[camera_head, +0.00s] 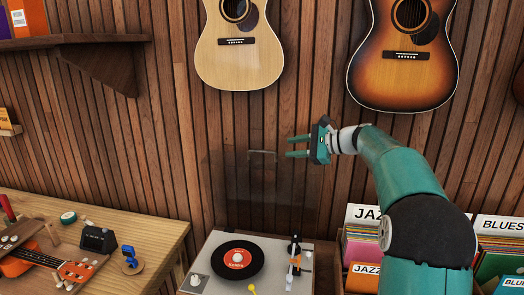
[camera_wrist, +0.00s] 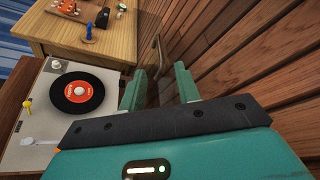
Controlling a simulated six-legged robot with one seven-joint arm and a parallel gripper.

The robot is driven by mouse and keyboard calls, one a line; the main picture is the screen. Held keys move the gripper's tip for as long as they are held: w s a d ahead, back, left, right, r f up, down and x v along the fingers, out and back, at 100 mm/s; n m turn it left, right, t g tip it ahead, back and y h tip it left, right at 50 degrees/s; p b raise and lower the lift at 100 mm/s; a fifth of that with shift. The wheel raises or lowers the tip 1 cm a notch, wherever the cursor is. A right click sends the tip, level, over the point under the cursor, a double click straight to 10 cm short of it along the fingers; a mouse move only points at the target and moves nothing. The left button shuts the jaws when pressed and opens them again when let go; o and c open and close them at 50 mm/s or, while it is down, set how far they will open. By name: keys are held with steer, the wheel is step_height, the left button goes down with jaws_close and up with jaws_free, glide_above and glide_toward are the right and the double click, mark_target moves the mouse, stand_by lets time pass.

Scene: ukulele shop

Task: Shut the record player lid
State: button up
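The record player (camera_head: 217,284) has a pale top with a black record (camera_head: 237,262) with a red label on it. Its clear lid (camera_head: 262,190) stands raised at the back, in front of the slatted wall, with a metal handle (camera_head: 262,153) near its upper edge. My gripper (camera_head: 288,147) is just right of the handle in the head view, its two fingers apart and pointing left. In the wrist view the player (camera_wrist: 37,122) lies at the left, the handle (camera_wrist: 158,48) is ahead of the open fingers (camera_wrist: 160,90), and nothing is between them. The clear lid is hard to see there.
A wooden workbench (camera_head: 150,222) with a ukulele (camera_head: 60,266) and small tools stands left of the player. Crates of records (camera_head: 365,236) stand at the right, under my arm. Two guitars (camera_head: 240,45) (camera_head: 405,60) hang on the wall above. A shelf (camera_head: 75,40) is at upper left.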

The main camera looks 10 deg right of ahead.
mark_target(262, 151)
steer(key=x, duration=1.1)
steer(key=shift+w+a+f, duration=0.1)
steer(key=shift+a, duration=0.1)
jaws_close()
